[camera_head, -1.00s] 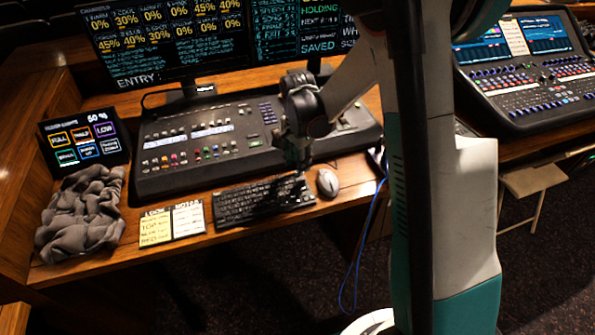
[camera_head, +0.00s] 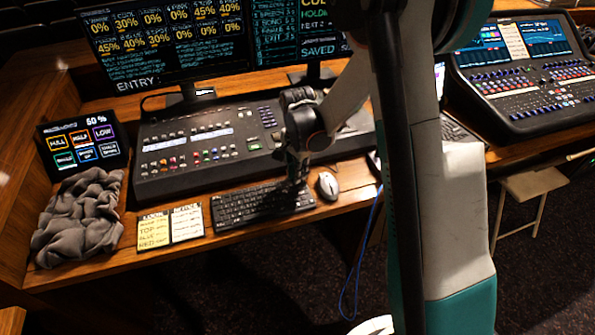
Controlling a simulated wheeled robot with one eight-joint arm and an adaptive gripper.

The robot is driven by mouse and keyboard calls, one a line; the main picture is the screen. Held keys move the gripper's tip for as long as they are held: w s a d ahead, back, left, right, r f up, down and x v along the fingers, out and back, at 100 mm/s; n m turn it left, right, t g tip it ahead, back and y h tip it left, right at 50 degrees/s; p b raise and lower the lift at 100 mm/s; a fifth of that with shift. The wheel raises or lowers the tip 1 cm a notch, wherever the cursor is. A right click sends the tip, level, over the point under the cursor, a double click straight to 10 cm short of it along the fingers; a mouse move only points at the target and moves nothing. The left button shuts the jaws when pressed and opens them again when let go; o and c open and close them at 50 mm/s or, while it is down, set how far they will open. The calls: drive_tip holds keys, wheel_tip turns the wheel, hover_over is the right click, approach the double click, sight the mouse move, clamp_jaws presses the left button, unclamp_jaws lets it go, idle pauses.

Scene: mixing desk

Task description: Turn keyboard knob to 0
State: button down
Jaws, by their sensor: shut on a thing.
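The black keyboard (camera_head: 243,205) lies on the wooden desk in front of the mixing console. My gripper (camera_head: 297,180) points down at the keyboard's right end, just left of the mouse. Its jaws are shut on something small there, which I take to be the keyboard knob. The knob is hidden by the fingers, so its setting cannot be read.
The white mouse (camera_head: 327,186) lies close on the right. The mixing console (camera_head: 208,172) stands just behind. Note cards (camera_head: 170,228), a grey cloth (camera_head: 78,220) and a small touch screen (camera_head: 83,143) are on the left. Monitors (camera_head: 175,45) stand at the back.

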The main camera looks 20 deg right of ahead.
drive_tip(key=shift+n, duration=0.3)
drive_tip(key=n+b, duration=0.1)
drive_tip(key=n, duration=0.2)
drive_tip(key=shift+n, duration=0.3)
drive_tip(key=n, duration=0.4)
drive_tip(key=shift+n, duration=0.3)
drive_tip(key=n+b, duration=0.1)
drive_tip(key=n, duration=0.3)
drive_tip(key=shift+n, duration=2.5)
drive_tip(key=c, duration=1.5)
unclamp_jaws()
drive_tip(key=shift+c, duration=0.2)
